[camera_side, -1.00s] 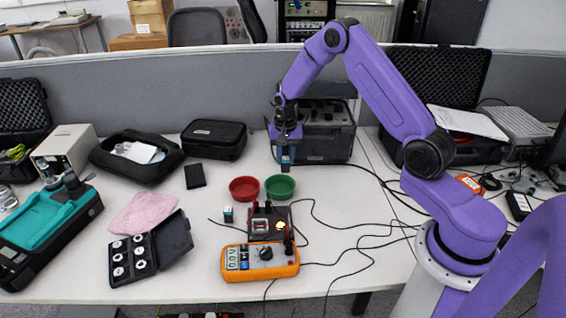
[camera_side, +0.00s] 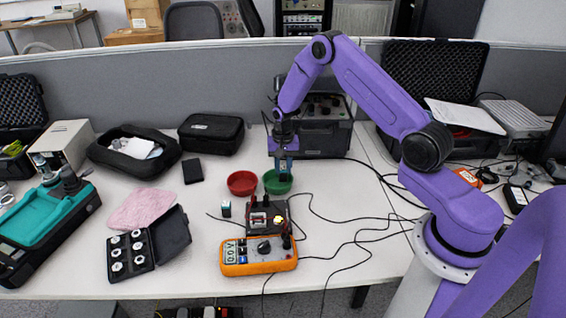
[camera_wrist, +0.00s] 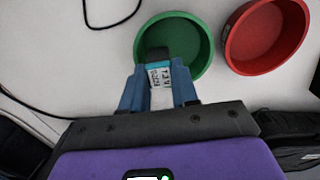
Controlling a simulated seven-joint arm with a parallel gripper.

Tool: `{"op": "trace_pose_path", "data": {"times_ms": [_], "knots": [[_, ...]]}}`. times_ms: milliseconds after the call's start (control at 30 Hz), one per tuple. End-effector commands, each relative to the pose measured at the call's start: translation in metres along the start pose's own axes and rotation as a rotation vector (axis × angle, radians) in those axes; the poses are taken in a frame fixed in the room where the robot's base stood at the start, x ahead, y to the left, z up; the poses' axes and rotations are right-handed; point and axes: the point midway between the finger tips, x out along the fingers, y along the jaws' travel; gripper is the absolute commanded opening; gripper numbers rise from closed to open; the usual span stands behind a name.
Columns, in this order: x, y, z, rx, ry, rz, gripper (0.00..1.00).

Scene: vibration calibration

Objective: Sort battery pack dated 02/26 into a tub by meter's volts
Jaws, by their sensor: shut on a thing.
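My gripper (camera_side: 284,169) is shut on a battery pack (camera_wrist: 158,76), dark at one end with a blue band and a white label. The label print is too small to read surely. The pack is over the green tub (camera_side: 270,187), low near its rim; the green tub also shows in the wrist view (camera_wrist: 205,45). The red tub (camera_side: 242,190) stands just left of it. A second small battery pack (camera_side: 226,209) stands on the table in front of the red tub. The orange meter (camera_side: 260,266) lies at the front, its display appearing to read about zero.
A dark test dock (camera_side: 267,229) with a lit lamp sits between the tubs and the meter. Black leads (camera_side: 345,225) run over the table to the right. A dark instrument case (camera_side: 325,140) stands behind the tubs. An open case of weights (camera_side: 148,246) lies front left.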

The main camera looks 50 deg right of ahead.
Motion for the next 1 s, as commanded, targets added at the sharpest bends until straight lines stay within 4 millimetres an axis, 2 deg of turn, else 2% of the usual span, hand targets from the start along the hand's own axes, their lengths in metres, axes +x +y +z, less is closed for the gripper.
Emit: {"op": "trace_pose_path", "data": {"times_ms": [333, 367, 433, 1000], "knots": [[0.0018, -0.0001, 0.0, 0.0, 0.0, 0.0, 0.0], [0.0017, -0.0001, 0.0, 0.0, 0.0, 0.0, 0.35], [0.0017, -0.0001, 0.0, 0.0, 0.0, 0.0, 0.58], [-0.0016, -0.0002, -0.0002, 0.0, 0.001, 0.0, 0.59]]}}
